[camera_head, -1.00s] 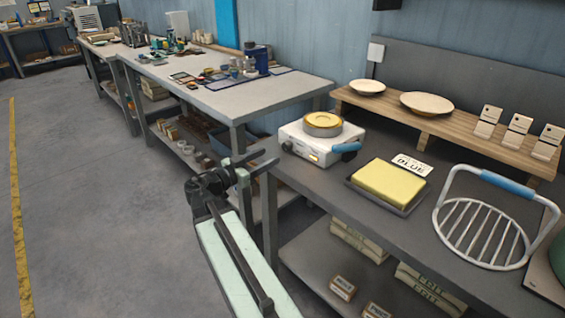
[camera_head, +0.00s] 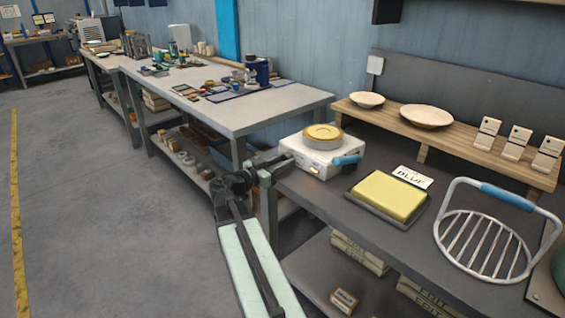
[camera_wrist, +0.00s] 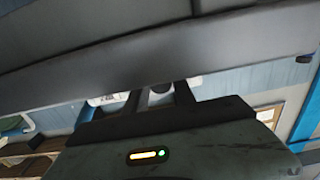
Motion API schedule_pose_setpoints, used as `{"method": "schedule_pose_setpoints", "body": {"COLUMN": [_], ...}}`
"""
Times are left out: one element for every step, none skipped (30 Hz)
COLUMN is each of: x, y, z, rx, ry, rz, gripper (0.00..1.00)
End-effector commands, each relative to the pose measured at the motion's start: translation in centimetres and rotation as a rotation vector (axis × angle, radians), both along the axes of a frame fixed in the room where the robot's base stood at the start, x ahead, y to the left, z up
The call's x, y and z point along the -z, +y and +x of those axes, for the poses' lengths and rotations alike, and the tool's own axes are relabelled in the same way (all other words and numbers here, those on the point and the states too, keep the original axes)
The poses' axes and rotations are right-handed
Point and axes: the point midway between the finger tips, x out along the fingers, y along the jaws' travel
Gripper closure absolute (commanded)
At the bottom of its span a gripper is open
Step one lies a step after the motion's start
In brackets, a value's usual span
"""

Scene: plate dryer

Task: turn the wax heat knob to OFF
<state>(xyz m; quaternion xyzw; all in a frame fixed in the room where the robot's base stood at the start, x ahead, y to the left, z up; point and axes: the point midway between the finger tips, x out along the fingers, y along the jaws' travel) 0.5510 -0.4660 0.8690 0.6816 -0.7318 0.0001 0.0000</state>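The wax heater (camera_head: 337,163) is a white box near the far left corner of the grey bench. A round tan wax pot (camera_head: 322,137) sits on top and a blue handle (camera_head: 347,160) sticks out at its right. A small light shows on its front face. My gripper (camera_head: 282,162) is at the heater's front left corner, level with the box. Its dark fingers overlap that corner in the picture, so I cannot tell whether they touch it. The heat knob is not clearly visible, and its setting cannot be read. The wrist view is mostly filled by dark shapes.
A wooden shelf (camera_head: 458,145) holds bowls behind. Open floor lies at left.

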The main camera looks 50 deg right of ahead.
Motion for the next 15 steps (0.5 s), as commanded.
{"method": "schedule_pose_setpoints", "body": {"x": [0.0,0.0,0.0,0.0,0.0,0.0,0.0,0.0,0.0,0.0,0.0,-0.01,-0.01,-0.01,-0.01], "y": [0.01,0.01,0.01,0.01,0.01,0.01,0.0,0.0,0.0,0.0,0.0,0.0,0.0,-0.01,-0.01], "z": [0.04,0.04,0.04,0.04,0.04,0.03,0.03,0.02,0.02,0.01,0.0,-0.01,-0.01,-0.02,-0.02], "rx": [-0.001,-0.001,-0.001,-0.001,-0.001,-0.001,-0.001,-0.001,-0.001,-0.001,-0.001,-0.001,-0.001,-0.001,-0.001], "ry": [0.0,0.0,0.0,0.002,0.008,0.027,0.05,0.081,0.13,0.169,0.207,0.256,0.289,0.318,0.35], "rz": [0.0,0.0,0.0,0.0,0.001,0.002,0.004,0.006,0.009,0.012,0.015,0.018,0.021,0.023,0.025], "gripper": [0.97,1.0,1.0,1.0,1.0,1.0,1.0,1.0,1.0,1.0,1.0,1.0,1.0,1.0,1.0]}}
